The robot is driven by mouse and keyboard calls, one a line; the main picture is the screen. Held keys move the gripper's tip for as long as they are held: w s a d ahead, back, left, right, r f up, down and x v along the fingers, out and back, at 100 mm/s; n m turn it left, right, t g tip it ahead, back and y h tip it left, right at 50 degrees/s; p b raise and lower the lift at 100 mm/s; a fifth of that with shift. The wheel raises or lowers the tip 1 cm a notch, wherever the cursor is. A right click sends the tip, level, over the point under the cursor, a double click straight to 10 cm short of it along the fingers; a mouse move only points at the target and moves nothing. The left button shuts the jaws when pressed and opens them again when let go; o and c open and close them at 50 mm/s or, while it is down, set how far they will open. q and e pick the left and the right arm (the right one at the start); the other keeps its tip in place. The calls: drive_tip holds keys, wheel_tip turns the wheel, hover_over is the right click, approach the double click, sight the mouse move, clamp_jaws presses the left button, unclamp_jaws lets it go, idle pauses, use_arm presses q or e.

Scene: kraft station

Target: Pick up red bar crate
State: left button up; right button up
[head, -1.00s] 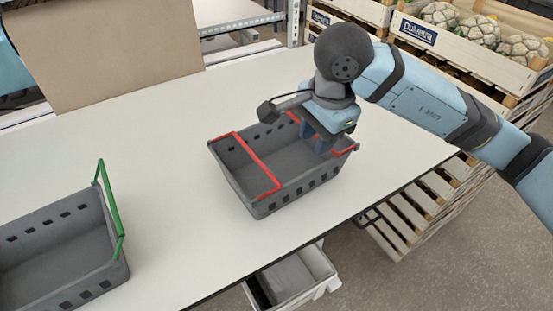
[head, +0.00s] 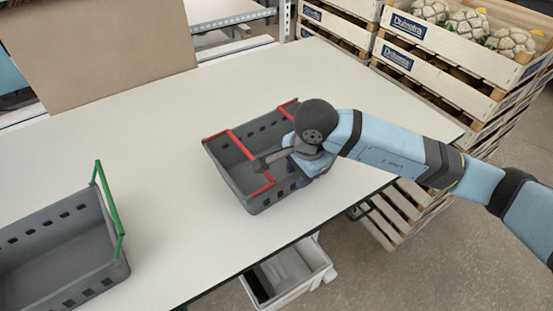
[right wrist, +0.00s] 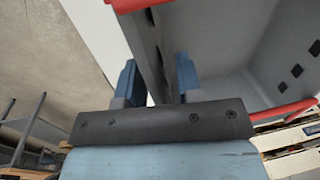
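The red bar crate (head: 262,205), a grey perforated basket with red bars, stands on the white table in the head view. My right gripper (head: 314,166) is at its right end, and the wrist hides part of that end. In the right wrist view, the two blue fingers of my right gripper (right wrist: 157,72) stand apart, one on each side of the crate wall (right wrist: 150,45). The gap between them looks wider than the wall. Red bars show at the top and right edges of that view. My left gripper is out of view.
A second grey crate with a green bar (head: 60,240) stands at the left of the table (head: 160,150). A cardboard box (head: 110,45) stands at the back left. Wooden crates (head: 450,50) of produce are beyond the right edge. A white bin (head: 290,275) sits below the front edge.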

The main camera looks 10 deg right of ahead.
drive_tip(key=shift+f, duration=0.25)
clamp_jaws()
drive_tip(key=shift+w+r, duration=0.1)
drive_tip(key=shift+r, duration=0.1)
